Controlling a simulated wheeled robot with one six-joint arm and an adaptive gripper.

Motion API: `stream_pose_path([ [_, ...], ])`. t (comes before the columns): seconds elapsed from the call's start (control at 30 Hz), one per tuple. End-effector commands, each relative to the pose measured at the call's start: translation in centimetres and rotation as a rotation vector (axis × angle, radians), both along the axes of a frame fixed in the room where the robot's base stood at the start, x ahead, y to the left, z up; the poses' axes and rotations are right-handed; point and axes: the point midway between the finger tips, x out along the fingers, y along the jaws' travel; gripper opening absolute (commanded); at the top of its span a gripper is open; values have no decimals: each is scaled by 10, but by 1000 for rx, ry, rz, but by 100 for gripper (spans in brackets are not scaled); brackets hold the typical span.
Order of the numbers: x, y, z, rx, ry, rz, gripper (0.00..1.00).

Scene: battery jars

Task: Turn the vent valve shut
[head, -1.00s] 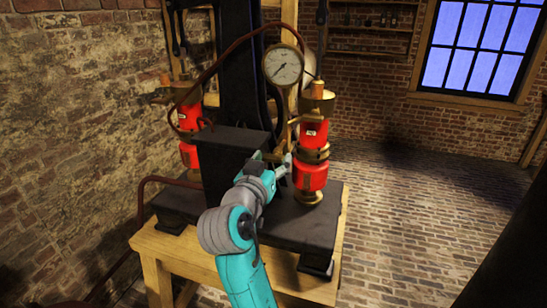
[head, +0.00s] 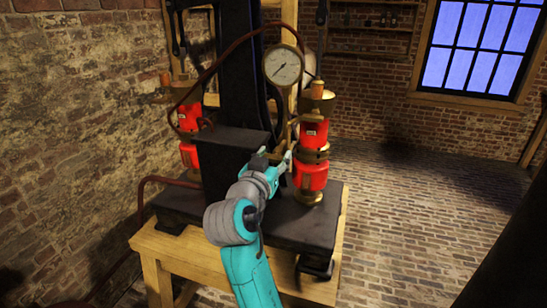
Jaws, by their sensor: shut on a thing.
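My gripper (head: 273,160) is at the right side of the black block (head: 232,146) on the machine, just left of the right red jar. It is shut on a small brass piece (head: 276,156), which looks like the vent valve's handle. The fingers and wrist hide most of it, so I cannot tell its exact angle. A white round gauge (head: 284,65) stands above my gripper, its needle pointing to the lower left.
The right red jar (head: 311,176) with brass bands stands close to my gripper's right. Another red jar (head: 189,119) is at the left. The black base (head: 317,226) rests on a wooden table (head: 168,257). Brick floor (head: 410,220) lies open to the right.

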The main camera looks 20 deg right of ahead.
Motion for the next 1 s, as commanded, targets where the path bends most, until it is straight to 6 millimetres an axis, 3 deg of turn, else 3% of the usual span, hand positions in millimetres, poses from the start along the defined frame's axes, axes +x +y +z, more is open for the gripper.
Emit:
stream_pose_path([
  [0.27, 0, 0, 0, 13, -9, 0, 19],
  [0.3, 0, 0, 0, 13, -9, 0, 61],
  [0.33, 0, 0, 0, 13, -9, 0, 65],
  [0.73, -4, 4, 0, 12, -9, 2, 65],
  [1.0, -40, 31, 0, 11, -8, 4, 65],
])
